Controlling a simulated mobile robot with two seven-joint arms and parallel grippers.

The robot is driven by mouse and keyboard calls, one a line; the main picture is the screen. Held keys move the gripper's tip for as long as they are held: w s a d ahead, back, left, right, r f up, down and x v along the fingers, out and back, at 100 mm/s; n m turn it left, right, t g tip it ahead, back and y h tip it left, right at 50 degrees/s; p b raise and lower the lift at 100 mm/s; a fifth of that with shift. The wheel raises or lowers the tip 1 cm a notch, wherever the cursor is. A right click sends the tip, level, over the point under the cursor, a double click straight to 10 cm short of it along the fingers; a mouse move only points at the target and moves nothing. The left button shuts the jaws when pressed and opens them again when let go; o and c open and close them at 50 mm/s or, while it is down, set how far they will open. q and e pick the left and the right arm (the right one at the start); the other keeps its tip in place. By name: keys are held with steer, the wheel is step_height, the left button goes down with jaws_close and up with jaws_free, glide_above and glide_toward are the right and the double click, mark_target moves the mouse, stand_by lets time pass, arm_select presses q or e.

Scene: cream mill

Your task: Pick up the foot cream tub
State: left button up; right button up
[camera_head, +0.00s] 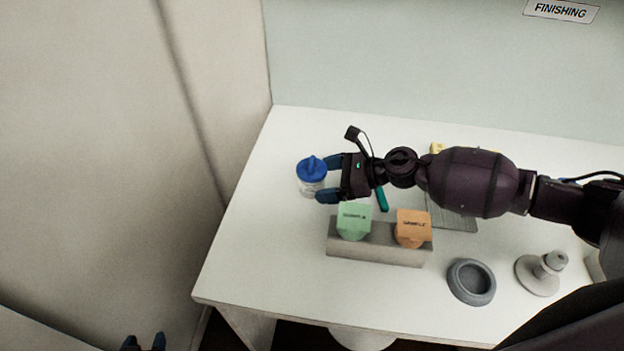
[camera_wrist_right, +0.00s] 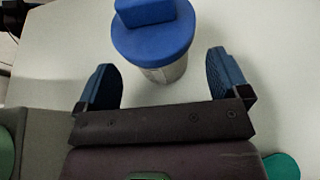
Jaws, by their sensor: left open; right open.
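A small clear tub with a blue knobbed lid (camera_head: 311,170) stands upright on the white table's left part; I take it as the foot cream tub, though I can read no label. It also shows in the right wrist view (camera_wrist_right: 152,38). My right gripper (camera_head: 329,180) is open and empty, reaching in from the right. Its blue fingertips are either side of the tub's near side, with visible gaps in the wrist view. My left gripper (camera_head: 143,343) is open at the bottom left edge, low and off the table, mostly out of frame.
A grey block (camera_head: 375,252) holds a green piece (camera_head: 354,221) and an orange piece (camera_head: 413,228) close to my right gripper. A teal tool (camera_head: 382,200) lies behind it. A grey ring dish (camera_head: 471,282) and a grey stemmed piece (camera_head: 541,272) stand at right. The table's left front is clear.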

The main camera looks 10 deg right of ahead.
steer(key=shift+x, duration=1.3)
steer(key=shift+c, duration=0.2)
steer(key=c, duration=1.2)
steer(key=shift+o, duration=0.2)
steer(key=shift+r, duration=0.15)
step_height(320, 180, up, 20)
steer(key=p, duration=0.2)
steer(key=shift+p, duration=0.3)
